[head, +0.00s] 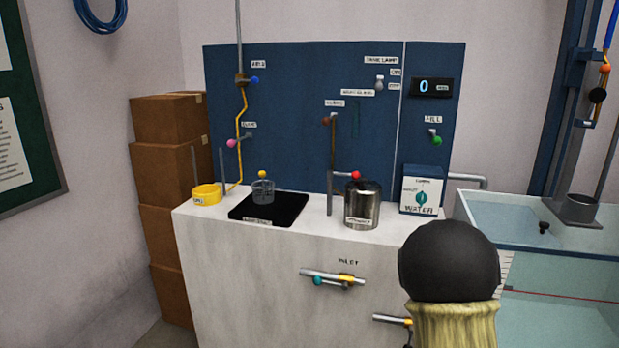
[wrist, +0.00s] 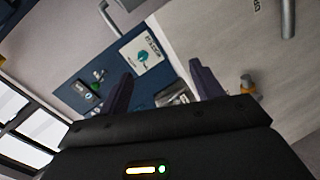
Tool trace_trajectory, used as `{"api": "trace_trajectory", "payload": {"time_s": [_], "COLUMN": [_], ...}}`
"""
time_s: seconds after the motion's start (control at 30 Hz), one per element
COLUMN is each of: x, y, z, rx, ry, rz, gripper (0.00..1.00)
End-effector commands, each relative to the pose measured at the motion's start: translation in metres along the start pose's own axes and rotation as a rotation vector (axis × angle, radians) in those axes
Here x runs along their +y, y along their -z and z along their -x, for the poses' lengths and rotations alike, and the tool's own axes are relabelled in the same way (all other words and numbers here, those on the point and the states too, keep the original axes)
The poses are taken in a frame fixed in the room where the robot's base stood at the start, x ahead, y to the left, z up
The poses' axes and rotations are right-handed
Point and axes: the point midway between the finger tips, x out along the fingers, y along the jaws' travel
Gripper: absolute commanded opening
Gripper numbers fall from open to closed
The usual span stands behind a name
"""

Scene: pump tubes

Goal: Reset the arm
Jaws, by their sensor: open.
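My arm shows in the head view as a black rounded part over a pale yellow ribbed part at the lower right, in front of the counter. The gripper's fingers are not visible in that view. In the wrist view my gripper (wrist: 165,85) is open, with two dark fingers apart and nothing between them. Beyond the fingers that view shows the blue panel, the white water box (wrist: 136,53) and the metal pot (wrist: 175,97), all tilted.
A water tank (head: 560,285) stands right; cardboard boxes (head: 168,230) left.

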Motion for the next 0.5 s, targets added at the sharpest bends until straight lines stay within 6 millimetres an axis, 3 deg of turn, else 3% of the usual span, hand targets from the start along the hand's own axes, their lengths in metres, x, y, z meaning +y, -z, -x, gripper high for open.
{"api": "trace_trajectory", "payload": {"time_s": [0.27,0.5], "x": [-0.050,-0.114], "y": [0.006,0.019], "z": [0.049,0.147], "rx": [-0.116,-0.343], "ry": [0.249,0.573], "rz": [-0.318,-0.661], "gripper": [0.65,0.65]}}
